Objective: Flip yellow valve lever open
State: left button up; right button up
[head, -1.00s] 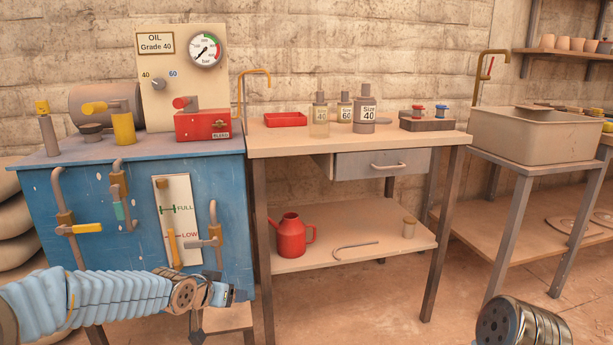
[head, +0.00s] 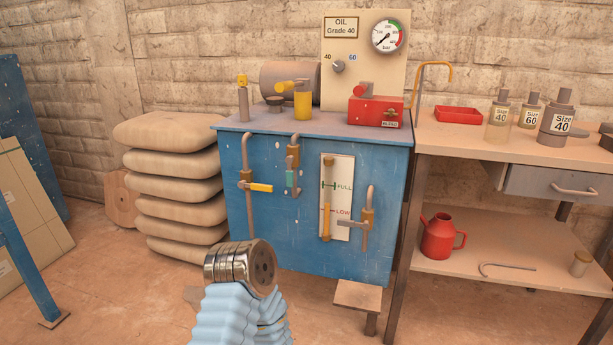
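The yellow valve lever (head: 261,187) sticks out level to the right from a brass-coloured valve on the left pipe of the blue cabinet (head: 280,245). A grey lever (head: 350,224) points left from the right pipe's valve. One of my arms, with a pale blue sleeve and a metal joint, rises from the bottom edge in front of the cabinet, well below the yellow lever. No gripper fingers show, and nothing of mine touches the lever.
Stacked sacks (head: 177,190) stand close to the cabinet's left side. A small wooden stool (head: 358,296) sits at its lower right. A workbench (head: 470,137) with bottles and a red watering can (head: 441,237) stands to the right. Floor left of the arm is mostly clear.

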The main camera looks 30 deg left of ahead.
aim_at(255, 186)
jog(key=u, duration=1.2)
jog(key=i+j+u, duration=0.1)
jog(key=i+u, duration=0.15)
jog(key=i, duration=0.95)
